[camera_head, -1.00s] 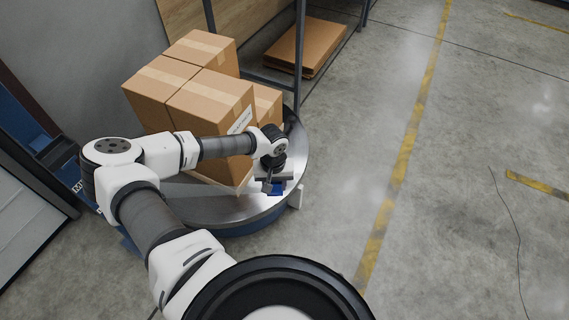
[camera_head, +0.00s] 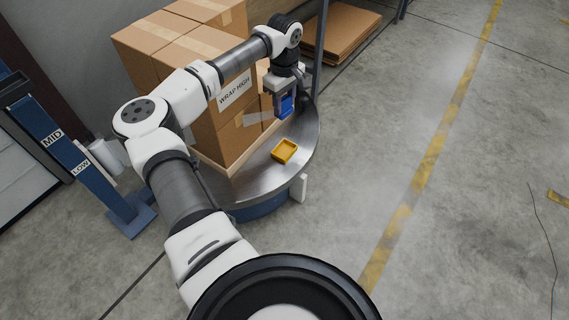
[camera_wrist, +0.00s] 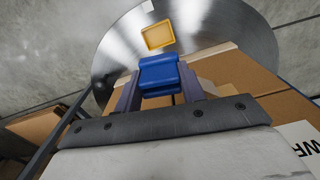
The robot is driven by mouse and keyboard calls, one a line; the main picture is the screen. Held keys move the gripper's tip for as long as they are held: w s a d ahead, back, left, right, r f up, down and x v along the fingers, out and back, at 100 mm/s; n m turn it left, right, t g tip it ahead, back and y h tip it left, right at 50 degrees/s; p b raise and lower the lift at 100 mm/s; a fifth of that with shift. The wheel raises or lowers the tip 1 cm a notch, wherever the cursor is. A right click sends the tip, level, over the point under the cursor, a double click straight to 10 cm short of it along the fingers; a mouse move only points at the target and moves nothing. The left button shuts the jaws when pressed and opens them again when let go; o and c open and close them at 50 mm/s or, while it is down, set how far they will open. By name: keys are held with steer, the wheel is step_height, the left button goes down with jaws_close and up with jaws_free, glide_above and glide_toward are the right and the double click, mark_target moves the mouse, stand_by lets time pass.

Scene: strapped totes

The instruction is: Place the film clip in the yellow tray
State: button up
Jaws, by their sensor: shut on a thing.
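The blue film clip (camera_head: 287,106) is held between the fingers of my gripper (camera_head: 281,103), above the round metal turntable. In the wrist view the clip (camera_wrist: 159,76) sits between both fingertips of my gripper (camera_wrist: 160,83). The yellow tray (camera_head: 284,151) lies on the turntable near its front right edge. It is below the clip in the head view. In the wrist view the tray (camera_wrist: 157,35) shows beyond the clip, apart from it, and looks empty.
Stacked cardboard boxes (camera_head: 172,52) stand on the turntable (camera_head: 249,183), close beside my gripper. One carries a "WRAP HIGH" label. A dark rack post (camera_head: 321,50) rises behind. A blue column (camera_head: 82,168) stands at the left. The floor at the right is clear.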

steer(key=shift+w+r+n+b, duration=0.4)
steer(key=shift+n+b, duration=0.2)
steer(key=shift+n, duration=0.1)
step_height(320, 180, down, 20)
steer(key=b, duration=0.5)
steer(key=shift+r+b, duration=0.2)
steer(key=shift+b, duration=0.15)
steer(key=shift+r, duration=0.1)
steer(key=o, duration=0.5)
steer(key=shift+f, duration=0.2)
steer(key=o, duration=0.5)
steer(key=shift+c, duration=0.2)
